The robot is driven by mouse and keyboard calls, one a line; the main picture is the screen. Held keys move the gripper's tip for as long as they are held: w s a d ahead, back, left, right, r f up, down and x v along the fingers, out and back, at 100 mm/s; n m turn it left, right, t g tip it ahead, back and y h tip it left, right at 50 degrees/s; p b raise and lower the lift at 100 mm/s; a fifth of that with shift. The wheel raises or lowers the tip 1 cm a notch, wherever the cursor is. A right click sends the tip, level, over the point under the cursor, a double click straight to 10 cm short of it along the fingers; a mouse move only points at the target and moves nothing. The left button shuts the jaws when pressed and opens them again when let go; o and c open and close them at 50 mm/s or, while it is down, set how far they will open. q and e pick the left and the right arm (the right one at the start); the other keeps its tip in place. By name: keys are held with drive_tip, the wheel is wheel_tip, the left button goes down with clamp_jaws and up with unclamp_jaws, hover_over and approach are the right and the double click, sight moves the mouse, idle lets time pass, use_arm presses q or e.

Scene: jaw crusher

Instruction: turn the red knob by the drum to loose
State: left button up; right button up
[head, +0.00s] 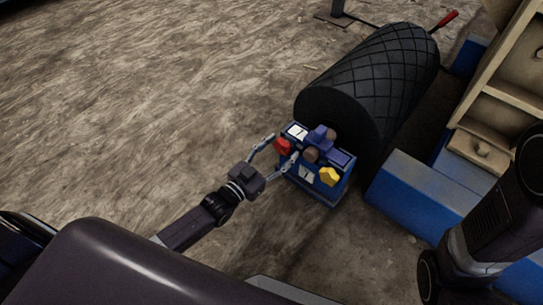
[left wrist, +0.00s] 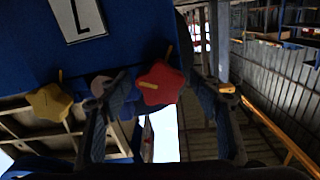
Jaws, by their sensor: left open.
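The red knob (head: 283,146) sits on the near left side of a blue control box (head: 317,193), beside the drum (head: 385,75). My left gripper (head: 280,149) is open, its two fingers on either side of the red knob. In the left wrist view the star-shaped red knob (left wrist: 161,84) shows between the spread fingers, with a yellow pointer on it. I cannot tell whether the fingers touch it. My right gripper is out of view.
A yellow knob (head: 329,176) is on the same box and also shows in the left wrist view (left wrist: 50,104). Blue blocks (head: 420,193) and a wooden shelf unit (head: 490,105) stand at right. Bare ground lies at left.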

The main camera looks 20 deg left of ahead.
use_arm(q)
drive_tip(key=v, duration=1.1)
drive_tip(key=shift+s, duration=0.35)
drive_tip(key=shift+a, duration=0.1)
